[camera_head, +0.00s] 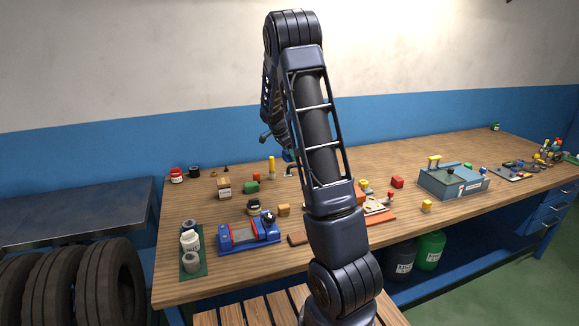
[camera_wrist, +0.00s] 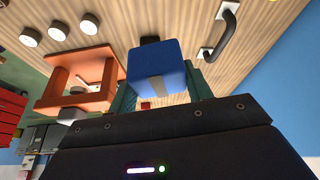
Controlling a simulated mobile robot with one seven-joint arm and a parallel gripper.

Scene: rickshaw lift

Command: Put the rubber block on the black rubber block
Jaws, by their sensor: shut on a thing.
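In the wrist view my gripper (camera_wrist: 160,82) has its teal fingers on either side of a blue block (camera_wrist: 156,58) with a tan stripe, and is shut on it. The block is held above the wooden bench. A small dark thing (camera_wrist: 150,40) shows just past the block's far edge, mostly hidden by it; I cannot tell whether it is the black rubber block or whether the two touch. In the head view my arm covers the middle of the bench, and only a bit of blue and teal (camera_head: 287,155) shows by the gripper end.
A black handle (camera_wrist: 224,36) on white mounts is close right of the held block in the wrist view. An orange stand (camera_wrist: 72,102) is to the left. The bench (camera_head: 190,290) also bears a blue vise-like fixture (camera_head: 227,247), a grey box (camera_head: 440,187) and several small blocks.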

